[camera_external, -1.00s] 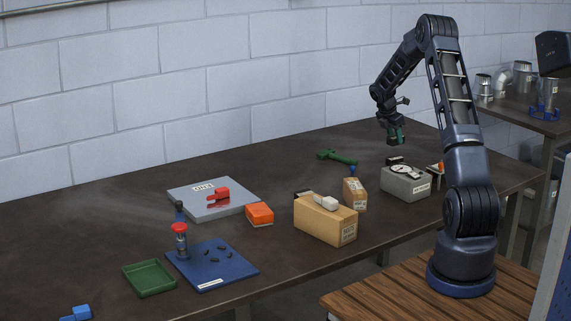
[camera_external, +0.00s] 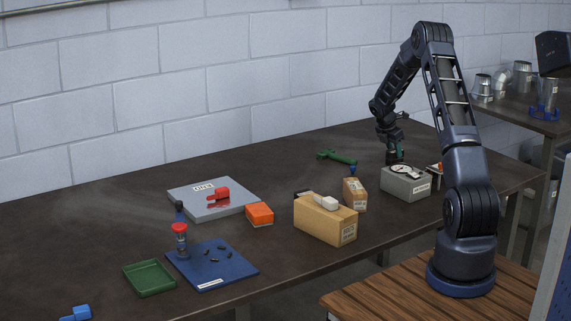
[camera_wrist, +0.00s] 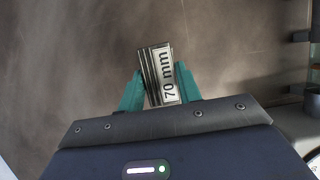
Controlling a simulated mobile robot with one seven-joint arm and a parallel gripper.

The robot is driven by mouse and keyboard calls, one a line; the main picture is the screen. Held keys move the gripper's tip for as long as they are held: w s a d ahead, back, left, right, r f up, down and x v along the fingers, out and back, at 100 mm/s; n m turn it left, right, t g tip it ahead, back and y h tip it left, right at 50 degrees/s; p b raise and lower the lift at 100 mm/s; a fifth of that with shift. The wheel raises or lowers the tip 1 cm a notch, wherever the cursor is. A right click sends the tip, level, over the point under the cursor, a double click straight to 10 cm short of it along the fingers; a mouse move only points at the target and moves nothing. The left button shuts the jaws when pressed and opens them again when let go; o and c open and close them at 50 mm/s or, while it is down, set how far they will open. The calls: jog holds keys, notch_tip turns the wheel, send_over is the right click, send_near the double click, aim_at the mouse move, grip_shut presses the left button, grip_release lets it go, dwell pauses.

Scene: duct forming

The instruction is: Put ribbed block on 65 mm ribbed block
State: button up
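A dark ribbed block with a white label reading "70 mm" (camera_wrist: 160,75) lies between the teal fingers of my gripper (camera_wrist: 160,88) in the wrist view. The fingertips are close to both its sides; whether they press on it I cannot tell. In the external view my gripper (camera_external: 394,155) is low, just behind the grey box, and the block there is mostly hidden. No label reading 65 mm is legible. A small dark piece (camera_external: 300,193) shows at the back left of the large cardboard box, too small to identify.
The grey box (camera_external: 405,185) with a round dial stands just in front of my gripper. A small cardboard box (camera_external: 355,194), the large cardboard box (camera_external: 325,223) with a white piece on it and a green tool (camera_external: 337,157) are to the left. The table behind is clear.

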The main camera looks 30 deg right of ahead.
jog(key=o, duration=0.3)
jog(key=shift+o, duration=0.2)
jog(key=shift+r, duration=0.15)
jog(key=s+a+r+m+t, duration=0.15)
jog(key=s+a+r, duration=0.25)
jog(key=a+r, duration=0.6)
jog(key=s+a+r+m+g, duration=0.1)
jog(key=s+a+r+m, duration=0.35)
jog(key=r, duration=0.95)
jog(key=s+a+r+m+t+y, duration=0.1)
jog(key=s+a+r+m+t, duration=0.15)
jog(key=s+a+r, duration=0.75)
jog(key=s+a+f+m+y, duration=0.1)
jog(key=s+a+m, duration=0.3)
jog(key=s+a, duration=0.4)
jog(key=s+a+f+m+t+y, duration=0.1)
jog(key=s+a+m, duration=0.4)
jog(key=s, duration=1.6)
jog(key=a+y, duration=0.1)
jog(key=a, duration=0.3)
jog(key=shift+f+t, duration=0.25)
jog(key=shift+t, duration=0.05)
jog(key=shift+m, duration=0.25)
